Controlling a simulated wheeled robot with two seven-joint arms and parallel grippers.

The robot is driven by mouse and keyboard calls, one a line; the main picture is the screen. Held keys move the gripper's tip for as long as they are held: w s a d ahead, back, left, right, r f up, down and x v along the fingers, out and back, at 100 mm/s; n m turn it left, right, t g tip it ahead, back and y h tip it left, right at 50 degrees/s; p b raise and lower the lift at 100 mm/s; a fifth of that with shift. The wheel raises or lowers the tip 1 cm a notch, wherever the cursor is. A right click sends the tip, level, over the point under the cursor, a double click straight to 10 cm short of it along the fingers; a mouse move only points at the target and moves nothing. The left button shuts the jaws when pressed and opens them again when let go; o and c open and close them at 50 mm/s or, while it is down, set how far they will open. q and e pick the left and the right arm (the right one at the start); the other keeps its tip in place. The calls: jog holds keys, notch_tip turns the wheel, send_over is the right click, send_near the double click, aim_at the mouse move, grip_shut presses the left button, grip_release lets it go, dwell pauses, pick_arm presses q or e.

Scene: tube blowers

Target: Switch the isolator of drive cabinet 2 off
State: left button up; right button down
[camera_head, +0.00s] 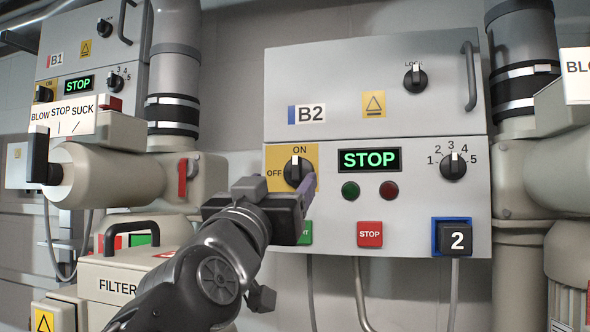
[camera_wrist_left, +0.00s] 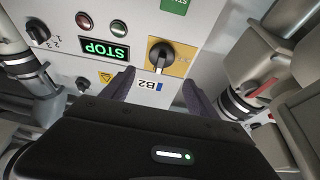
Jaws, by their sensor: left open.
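Drive cabinet 2 (camera_head: 375,120) carries the label B2. Its isolator (camera_head: 298,171) is a black rotary knob on a yellow plate, with ON printed above and OFF to its left. Its white mark points up to ON. The knob's lower part is close to my gripper. My left gripper (camera_head: 286,190) is just below and in front of the knob, open and empty. In the left wrist view, the isolator (camera_wrist_left: 160,55) appears upside down, beyond and between the two fingertips (camera_wrist_left: 161,88), apart from them. My right gripper is not in view.
The cabinet's display (camera_head: 369,160) reads STOP. A red STOP button (camera_head: 370,234), a speed selector (camera_head: 453,166) and a numbered block (camera_head: 454,238) share the panel. Cabinet B1 (camera_head: 97,50), a pipe and a valve (camera_head: 187,177) stand left; a filter box (camera_head: 130,282) is below.

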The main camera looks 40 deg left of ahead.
aim_at(295, 168)
pick_arm(q)
jog(key=shift+w, duration=0.1)
jog(key=p+x, duration=0.3)
jog(key=x, duration=0.4)
jog(key=shift+p, duration=0.3)
jog(key=shift+w+a, duration=0.15)
jog(key=shift+w, duration=0.2)
jog(key=shift+c, duration=0.4)
jog(key=c, duration=1.3)
jog(key=shift+o, duration=0.2)
